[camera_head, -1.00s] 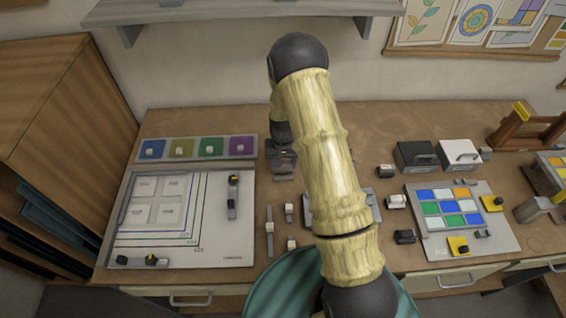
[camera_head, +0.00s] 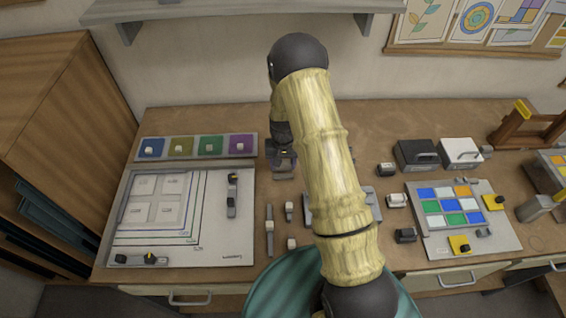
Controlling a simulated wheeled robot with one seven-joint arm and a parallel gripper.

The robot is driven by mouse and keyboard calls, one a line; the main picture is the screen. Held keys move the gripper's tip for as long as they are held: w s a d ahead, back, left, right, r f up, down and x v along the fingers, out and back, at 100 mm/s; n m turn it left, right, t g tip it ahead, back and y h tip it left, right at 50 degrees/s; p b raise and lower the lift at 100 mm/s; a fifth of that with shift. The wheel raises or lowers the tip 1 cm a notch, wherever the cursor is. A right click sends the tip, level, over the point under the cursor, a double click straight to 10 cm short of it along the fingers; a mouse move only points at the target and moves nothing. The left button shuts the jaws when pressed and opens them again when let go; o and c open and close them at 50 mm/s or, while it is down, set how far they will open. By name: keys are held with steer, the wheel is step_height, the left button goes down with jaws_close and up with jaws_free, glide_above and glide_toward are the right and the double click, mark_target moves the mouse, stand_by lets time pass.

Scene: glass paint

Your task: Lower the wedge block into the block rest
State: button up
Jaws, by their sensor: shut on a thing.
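My gripper (camera_head: 281,147) points down at the back middle of the bench, just left of my bent arm. It is small and dark here, and my arm covers part of the space beside it. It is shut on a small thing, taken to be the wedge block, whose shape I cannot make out. A grey metal piece (camera_head: 283,168) stands on the bench right under the gripper, possibly the block rest. I cannot tell whether the held thing touches it.
A tray with blue, olive, green and purple squares (camera_head: 197,147) and a white layout board (camera_head: 222,246) lie to the left. Small tools (camera_head: 270,238) lie in front. A coloured-glass panel board (camera_head: 488,240) and black and white boxes (camera_head: 415,153) stand to the right.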

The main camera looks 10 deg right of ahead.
steer(key=shift+f+b, duration=0.35)
steer(key=shift+f, duration=0.05)
stand_by(0.7)
steer(key=shift+f+b, duration=0.6)
steer(key=shift+f, duration=0.2)
steer(key=o, duration=1)
steer(key=shift+r+p, duration=2.2)
steer(key=shift+r, duration=1.35)
steer(key=shift+w+f, duration=0.1)
